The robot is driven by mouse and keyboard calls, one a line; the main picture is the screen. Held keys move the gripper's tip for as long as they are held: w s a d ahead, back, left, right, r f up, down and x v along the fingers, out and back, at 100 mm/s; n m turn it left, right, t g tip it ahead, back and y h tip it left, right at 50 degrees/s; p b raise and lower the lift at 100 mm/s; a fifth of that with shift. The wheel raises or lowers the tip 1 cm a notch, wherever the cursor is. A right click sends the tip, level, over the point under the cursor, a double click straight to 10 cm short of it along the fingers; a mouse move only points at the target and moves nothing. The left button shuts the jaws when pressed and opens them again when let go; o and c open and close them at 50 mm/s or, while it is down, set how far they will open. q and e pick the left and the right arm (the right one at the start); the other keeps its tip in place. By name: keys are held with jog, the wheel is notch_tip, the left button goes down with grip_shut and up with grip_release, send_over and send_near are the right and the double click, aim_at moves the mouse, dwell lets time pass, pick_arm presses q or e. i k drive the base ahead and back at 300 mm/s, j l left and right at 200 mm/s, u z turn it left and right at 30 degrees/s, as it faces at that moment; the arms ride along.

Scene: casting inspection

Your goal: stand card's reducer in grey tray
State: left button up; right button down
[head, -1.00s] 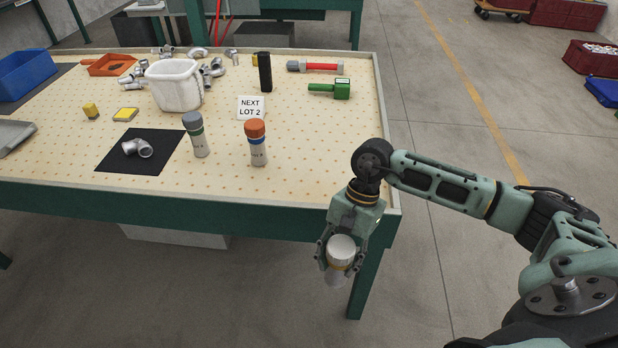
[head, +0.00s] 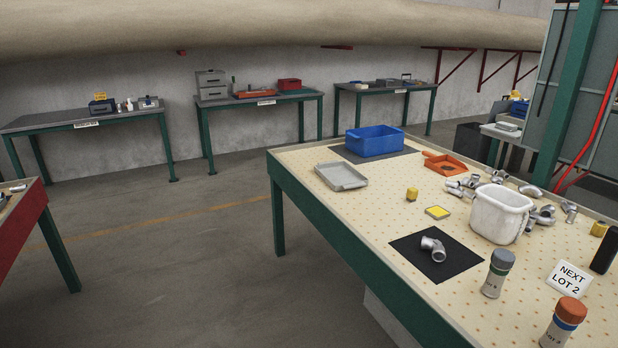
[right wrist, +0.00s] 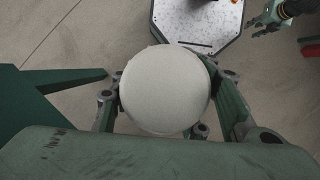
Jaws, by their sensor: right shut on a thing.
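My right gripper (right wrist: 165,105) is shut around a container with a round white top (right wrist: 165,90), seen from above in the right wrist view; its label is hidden. The grey tray (head: 342,177) lies empty at the table's left end in the head view. A card (head: 568,279) reading NEXT LOT 2 stands at the right. A grey-capped bottle (head: 497,274) and an orange-capped bottle (head: 563,324) stand near it. My left gripper (right wrist: 254,26) is small at the top right of the right wrist view, its fingers apart.
A white tub (head: 500,213) and loose fittings stand behind. Open floor lies left of the table.

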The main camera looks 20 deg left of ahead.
aim_at(334, 172)
jog(key=i+j+u, duration=0.7)
jog(key=i, duration=0.4)
jog(key=i+j, duration=0.15)
jog(key=i, duration=0.35)
jog(key=i+j+u, duration=0.1)
jog(key=i, duration=0.35)
jog(key=i+j, duration=0.2)
jog(key=i, duration=0.3)
jog(key=u, duration=0.05)
